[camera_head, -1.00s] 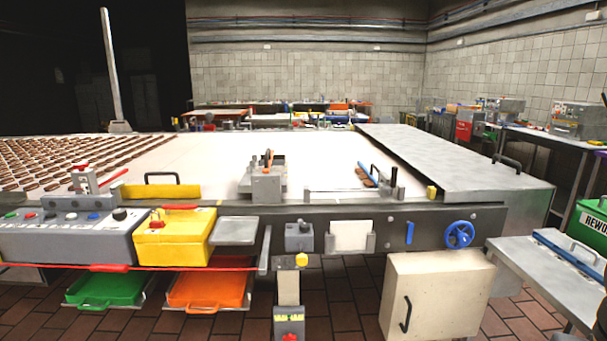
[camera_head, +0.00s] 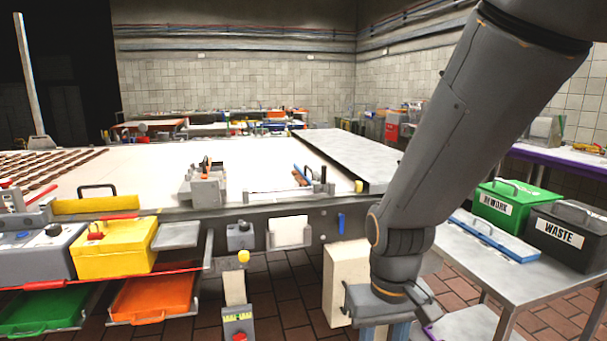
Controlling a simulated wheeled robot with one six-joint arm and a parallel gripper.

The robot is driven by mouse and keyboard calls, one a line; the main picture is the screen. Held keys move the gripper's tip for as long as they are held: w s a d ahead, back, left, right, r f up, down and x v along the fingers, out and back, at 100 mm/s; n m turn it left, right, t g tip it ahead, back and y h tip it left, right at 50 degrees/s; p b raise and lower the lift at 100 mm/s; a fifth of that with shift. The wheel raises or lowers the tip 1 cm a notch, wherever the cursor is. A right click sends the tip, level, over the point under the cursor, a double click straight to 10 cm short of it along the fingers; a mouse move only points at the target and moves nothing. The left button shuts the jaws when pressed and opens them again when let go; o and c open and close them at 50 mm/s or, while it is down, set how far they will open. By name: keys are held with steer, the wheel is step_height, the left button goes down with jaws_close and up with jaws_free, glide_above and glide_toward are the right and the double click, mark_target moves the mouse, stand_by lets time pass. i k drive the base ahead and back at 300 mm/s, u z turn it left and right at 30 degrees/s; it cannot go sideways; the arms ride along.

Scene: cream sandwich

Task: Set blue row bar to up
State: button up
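A long blue bar (camera_head: 494,236) with a handle lies on the grey side table at the right. A small upright blue lever (camera_head: 341,223) is on the dark front panel of the conveyor. A short blue piece (camera_head: 303,173) lies by brown pieces near the belt's right end. I cannot tell for certain which of these is the row bar. My gripper (camera_head: 387,331) points down at the bottom, right of the lever and left of the side table. Its fingertips are cut off by the picture edge, and I see nothing held.
On the side table (camera_head: 467,249) stand a green REWORK box (camera_head: 516,206) and a black WASTE box (camera_head: 568,238). A pale cabinet (camera_head: 343,273) is just left of my gripper. A yellow box (camera_head: 112,250) stands at the left. Tiled floor is open below.

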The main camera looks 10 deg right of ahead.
mark_target(315, 176)
steer(key=u, duration=0.25)
steer(key=i, duration=1.55)
steer(key=z, duration=0.35)
